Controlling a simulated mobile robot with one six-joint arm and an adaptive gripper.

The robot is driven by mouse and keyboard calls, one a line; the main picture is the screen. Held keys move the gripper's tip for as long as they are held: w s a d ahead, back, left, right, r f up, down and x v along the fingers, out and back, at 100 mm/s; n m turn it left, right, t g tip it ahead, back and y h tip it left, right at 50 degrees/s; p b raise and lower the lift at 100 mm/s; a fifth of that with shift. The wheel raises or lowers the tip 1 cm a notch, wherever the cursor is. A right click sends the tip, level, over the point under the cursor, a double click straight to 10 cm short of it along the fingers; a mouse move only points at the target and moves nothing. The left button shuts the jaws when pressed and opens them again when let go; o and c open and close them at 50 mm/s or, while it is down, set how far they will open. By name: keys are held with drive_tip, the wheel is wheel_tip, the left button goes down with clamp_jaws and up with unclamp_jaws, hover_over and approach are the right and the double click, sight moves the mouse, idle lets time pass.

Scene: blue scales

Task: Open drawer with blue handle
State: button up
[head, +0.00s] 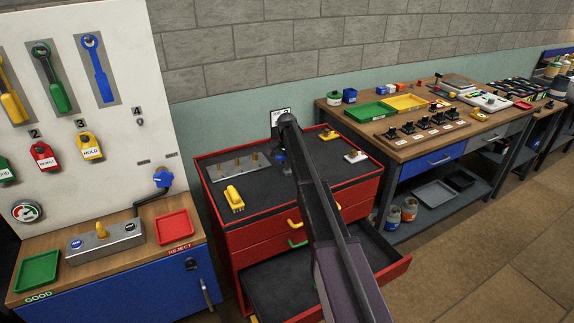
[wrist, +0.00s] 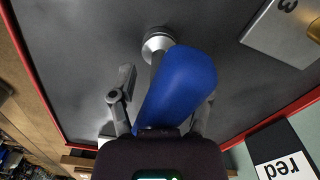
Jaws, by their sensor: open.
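A red cabinet (head: 262,228) with a black top stands in the middle of the head view. Its front shows a yellow handle (head: 295,223) above a green handle (head: 297,243), and a lower drawer (head: 403,264) stands pulled out. I cannot make out a blue drawer handle; my arm covers part of the front. A blue rounded piece (wrist: 182,82) on a silver round base stands on the black top in the wrist view. My gripper (wrist: 163,98) is open, with its fingers on either side of that blue piece. Whether they touch it is unclear.
A yellow handle-like piece (head: 234,199) and a grey plate with pegs (head: 237,172) lie on the cabinet top. A tool-board bench (head: 110,245) stands left. A workbench with a blue drawer (head: 432,160) stands right. Floor (head: 480,240) is free at front right.

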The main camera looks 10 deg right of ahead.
clamp_jaws()
drive_tip(key=shift+r, duration=0.1)
idle(0.5)
wheel_tip(320, 180, up, 3)
drive_tip(key=p, duration=0.3)
drive_tip(key=shift+r+p, duration=0.15)
drive_tip(key=shift+p, duration=0.15)
drive_tip(key=shift+s+r, duration=0.2)
drive_tip(key=shift+s, duration=0.15)
drive_tip(key=s+d+r+p, duration=0.1)
drive_tip(key=s, duration=1.4)
drive_tip(key=shift+s+d, duration=0.15)
drive_tip(key=shift+d, duration=0.05)
